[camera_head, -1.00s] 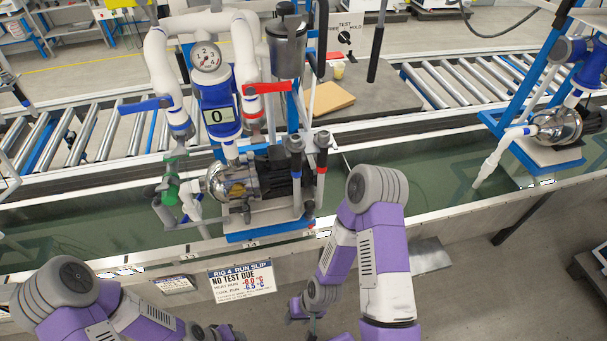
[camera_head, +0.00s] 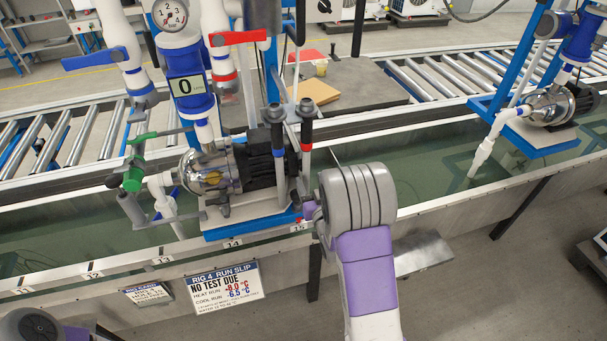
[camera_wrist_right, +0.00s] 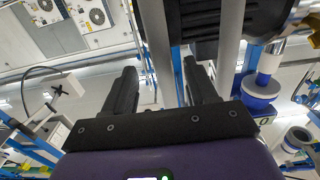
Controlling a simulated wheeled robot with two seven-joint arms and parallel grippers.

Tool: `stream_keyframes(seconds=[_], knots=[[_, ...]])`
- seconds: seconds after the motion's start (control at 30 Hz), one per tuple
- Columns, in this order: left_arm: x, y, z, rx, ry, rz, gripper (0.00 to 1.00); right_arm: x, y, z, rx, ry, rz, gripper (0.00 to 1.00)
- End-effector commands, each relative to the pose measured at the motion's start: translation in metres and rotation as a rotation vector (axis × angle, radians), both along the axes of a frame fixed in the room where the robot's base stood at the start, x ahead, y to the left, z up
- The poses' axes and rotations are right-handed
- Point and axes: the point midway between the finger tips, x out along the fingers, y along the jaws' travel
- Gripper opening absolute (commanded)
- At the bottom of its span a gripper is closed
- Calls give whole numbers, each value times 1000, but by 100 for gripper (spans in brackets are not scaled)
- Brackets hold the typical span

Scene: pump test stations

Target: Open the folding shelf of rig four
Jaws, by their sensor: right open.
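Rig 4 stands over the trough, with a black pump motor (camera_head: 262,160), a chrome pump head (camera_head: 208,172) and a blue base (camera_head: 250,226). A run slip (camera_head: 227,287) marked RIG 4 hangs below it. A grey metal plate (camera_head: 424,256) sticks out from the trough's front, right of my right arm; I cannot tell whether it is the folding shelf. My right gripper (camera_wrist_right: 162,88) is open in the wrist view, with grey posts close beyond its fingers. In the head view its fingers are hidden behind my wrist, near the rig's front right corner. My left gripper is out of view.
The water trough's front rim (camera_head: 450,200) runs across the view. Another pump rig (camera_head: 548,105) stands at the right. A roller conveyor (camera_head: 430,75) runs behind. A cardboard piece (camera_head: 318,92) lies on the grey bench.

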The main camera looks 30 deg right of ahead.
Motion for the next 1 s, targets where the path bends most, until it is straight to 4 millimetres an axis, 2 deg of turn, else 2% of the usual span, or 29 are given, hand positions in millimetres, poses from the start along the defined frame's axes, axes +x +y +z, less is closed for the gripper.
stream_keyframes(seconds=[0.3,0.43,0.6,0.87,1.0], knots=[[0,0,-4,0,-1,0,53,45,-9,0,-3,0,3,57],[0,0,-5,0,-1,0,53,59,-13,0,-2,1,2,57],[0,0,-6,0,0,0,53,67,-16,0,0,3,1,57],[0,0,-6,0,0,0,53,68,-16,0,1,4,0,57],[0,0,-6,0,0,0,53,68,-16,0,1,4,0,36]])
